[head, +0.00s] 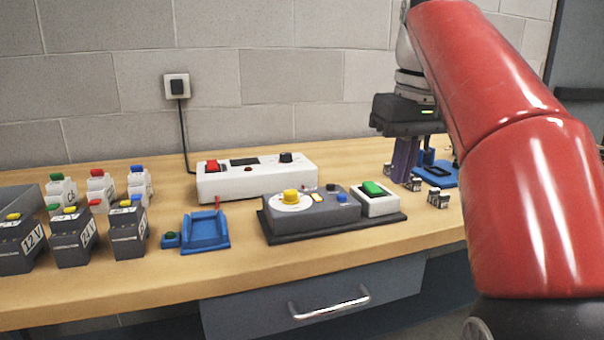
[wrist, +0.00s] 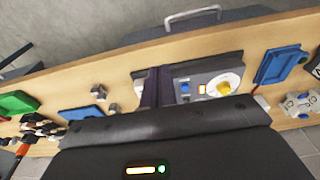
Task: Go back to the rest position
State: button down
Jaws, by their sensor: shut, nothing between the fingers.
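My gripper (head: 403,175) points down over the right part of the wooden bench in the head view. Its fingers are shut with nothing between them. In the wrist view the fingers (wrist: 158,76) show as dark bars in front of the grey control box. Fingertip height above the bench top is hard to tell. No rest position is marked in either view.
A grey box with a yellow knob (head: 291,196), a green-button box (head: 375,199) and a white power unit (head: 257,177) stand mid-bench. A blue cradle (head: 205,232) and several labelled batteries (head: 73,238) are at left. Small metal parts (head: 437,198) and a blue fixture (head: 440,173) lie near my gripper.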

jog(key=s+f+m+t, duration=0.1)
jog(key=s+f+t, duration=0.1)
jog(key=s+f, duration=0.6)
jog(key=s+f+m+t, duration=0.1)
jog(key=s+f, duration=0.8)
jog(key=f, duration=1.1)
jog(key=shift+d+m+t+h, duration=0.2)
jog(key=shift+m+t+h, duration=0.15)
jog(key=shift+m, duration=0.45)
